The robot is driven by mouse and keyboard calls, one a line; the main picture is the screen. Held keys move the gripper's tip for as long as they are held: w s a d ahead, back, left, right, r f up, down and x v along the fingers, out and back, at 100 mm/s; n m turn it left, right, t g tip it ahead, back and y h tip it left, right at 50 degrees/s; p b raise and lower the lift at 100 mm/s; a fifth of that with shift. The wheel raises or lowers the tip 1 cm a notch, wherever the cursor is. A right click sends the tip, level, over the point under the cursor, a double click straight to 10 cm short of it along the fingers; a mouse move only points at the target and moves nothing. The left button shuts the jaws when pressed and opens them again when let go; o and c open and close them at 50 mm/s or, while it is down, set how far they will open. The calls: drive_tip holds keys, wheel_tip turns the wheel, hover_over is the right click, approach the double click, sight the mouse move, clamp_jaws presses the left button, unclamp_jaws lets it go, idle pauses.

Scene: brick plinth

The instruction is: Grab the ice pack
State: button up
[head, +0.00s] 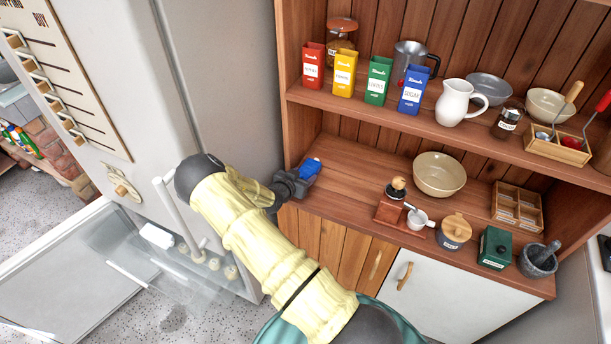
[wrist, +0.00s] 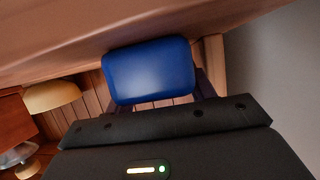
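The ice pack (head: 310,168) is a small blue block with rounded corners. It is at the left end of the lower shelf of the wooden hutch. My gripper (head: 300,181) is right at it, reaching in from the lower left. In the wrist view the ice pack (wrist: 150,70) fills the space ahead of the gripper (wrist: 155,92), with a dark finger at its right edge and part of one at its lower left. The finger spacing is about the pack's width. Contact on both sides cannot be made out.
The hutch's lower shelf (head: 345,185) is clear just right of the pack, then holds a beige bowl (head: 439,175), a coffee grinder (head: 391,203) and jars. The upper shelf holds coloured tins and a white pitcher (head: 455,103). The fridge side (head: 225,80) stands close on the left.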

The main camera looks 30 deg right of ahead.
sight(303, 175)
drive_tip(key=c, duration=0.4)
drive_tip(key=shift+r, duration=0.1)
drive_tip(key=shift+s+d+r+b, duration=0.15)
drive_tip(key=shift+r+b, duration=0.2)
drive_tip(key=shift+r, duration=0.05)
wheel_tip(303, 175, up, 6)
drive_tip(key=shift+f+b, duration=0.2)
drive_tip(key=shift+b, duration=0.2)
drive_tip(key=s+d+b, duration=0.4)
drive_tip(key=s+d, duration=0.8)
drive_tip(key=s, duration=0.3)
drive_tip(key=shift+s+r, duration=0.25)
